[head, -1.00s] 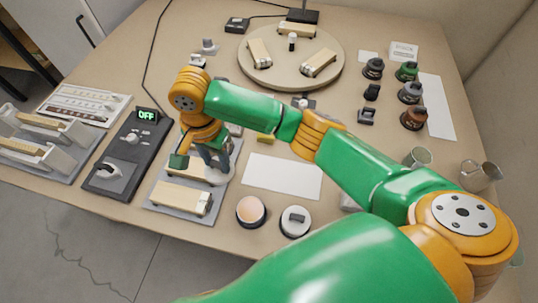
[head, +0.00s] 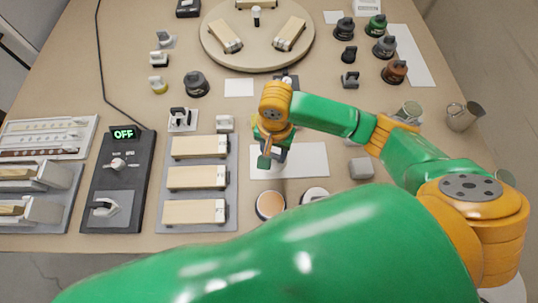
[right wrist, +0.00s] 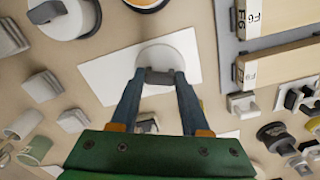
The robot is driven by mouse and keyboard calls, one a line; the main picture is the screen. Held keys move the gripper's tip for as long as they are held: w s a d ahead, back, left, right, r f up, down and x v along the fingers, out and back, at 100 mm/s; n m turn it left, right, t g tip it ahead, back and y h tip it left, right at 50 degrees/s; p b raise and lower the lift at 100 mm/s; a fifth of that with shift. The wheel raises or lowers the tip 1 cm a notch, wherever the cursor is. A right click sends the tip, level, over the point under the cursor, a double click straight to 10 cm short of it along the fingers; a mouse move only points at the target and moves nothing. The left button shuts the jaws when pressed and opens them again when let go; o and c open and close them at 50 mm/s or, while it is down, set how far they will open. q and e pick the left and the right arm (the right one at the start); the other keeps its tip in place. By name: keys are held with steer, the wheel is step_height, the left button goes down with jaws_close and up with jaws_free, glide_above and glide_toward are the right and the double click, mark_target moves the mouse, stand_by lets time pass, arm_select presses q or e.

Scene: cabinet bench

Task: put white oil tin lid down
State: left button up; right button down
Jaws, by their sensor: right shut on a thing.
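My right gripper (head: 272,160) is over the white sheet (head: 306,160) in the head view. In the right wrist view the gripper (right wrist: 160,78) is shut on the dark grey handle of a round white lid (right wrist: 174,51). The lid is within the outline of the sheet (right wrist: 110,75); I cannot tell whether it touches it. In the head view my gripper mostly hides the lid. An open tin with a peach-coloured top (head: 270,205) stands just in front of the sheet. A white-lidded tin (head: 315,195) stands to its right. My left gripper is not in view.
A grey tray (head: 231,185) with wooden blocks lies left of the sheet. A small grey block (head: 361,168) is to its right. A dark panel reading OFF (head: 120,180) is farther left. A round turntable (head: 258,58) and several dark-lidded jars (head: 385,47) stand at the back.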

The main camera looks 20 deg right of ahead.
steer(key=f, duration=0.2)
steer(key=w+f, duration=0.2)
steer(key=f, duration=0.1)
steer(key=shift+w+a+f+b, duration=0.25)
steer(key=shift+a+f+b, duration=0.05)
steer(key=shift+f, duration=0.3)
steer(key=shift+c, duration=1.9)
jaws_free()
step_height(320, 180, up, 12)
steer(key=shift+r+p, duration=0.1)
steer(key=shift+p, duration=0.65)
